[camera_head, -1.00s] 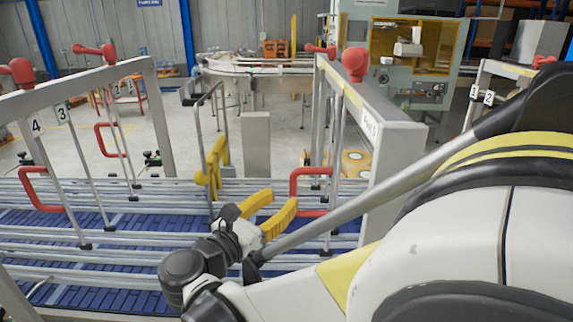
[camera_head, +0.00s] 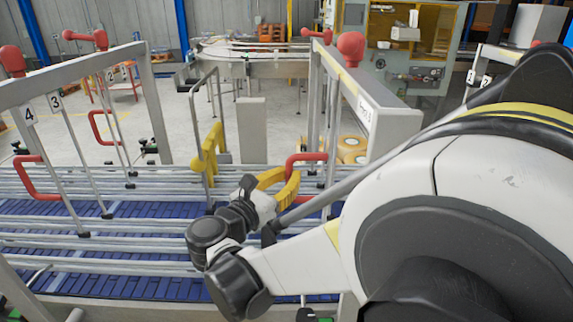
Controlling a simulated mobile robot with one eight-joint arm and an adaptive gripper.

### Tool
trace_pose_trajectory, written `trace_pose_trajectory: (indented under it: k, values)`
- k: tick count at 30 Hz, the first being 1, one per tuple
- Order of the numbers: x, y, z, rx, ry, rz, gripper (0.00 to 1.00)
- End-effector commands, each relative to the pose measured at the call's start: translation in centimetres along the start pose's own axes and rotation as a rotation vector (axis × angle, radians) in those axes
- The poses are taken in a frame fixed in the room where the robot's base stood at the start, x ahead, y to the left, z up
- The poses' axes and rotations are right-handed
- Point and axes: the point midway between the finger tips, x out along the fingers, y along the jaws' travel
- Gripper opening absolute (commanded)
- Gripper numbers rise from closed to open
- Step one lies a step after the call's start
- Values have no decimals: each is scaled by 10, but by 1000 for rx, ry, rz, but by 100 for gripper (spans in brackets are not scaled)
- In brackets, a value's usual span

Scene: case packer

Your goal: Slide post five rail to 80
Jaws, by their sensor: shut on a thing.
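My gripper (camera_head: 283,188) has yellow fingers and a grey and black wrist, low in the middle of the head view. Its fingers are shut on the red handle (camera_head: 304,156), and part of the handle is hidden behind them. The handle is on a thin metal rod under the right-hand grey post frame (camera_head: 388,123), whose end label is too small to read surely. Long silver guide rails (camera_head: 120,222) run across above the blue conveyor (camera_head: 125,287). No scale or 80 mark is readable. My arm hides the rails at the right.
Another grey frame (camera_head: 83,76) at left carries red knobs, number plates and a red handle (camera_head: 37,178). A yellow bracket (camera_head: 208,154) stands on the rails left of my gripper. A machine (camera_head: 420,60) stands behind, with open floor between.

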Motion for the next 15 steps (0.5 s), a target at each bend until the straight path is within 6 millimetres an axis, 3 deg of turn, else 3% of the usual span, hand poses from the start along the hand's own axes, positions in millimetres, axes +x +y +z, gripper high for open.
trace_pose_trajectory:
  k: [11,12,13,15]
  values:
    - [-6,-4,0,0,0,-1,0]
    - [-6,-4,0,0,0,0,24]
    - [-6,-4,0,0,0,0,34]
    - [-6,-4,0,0,0,0,38]
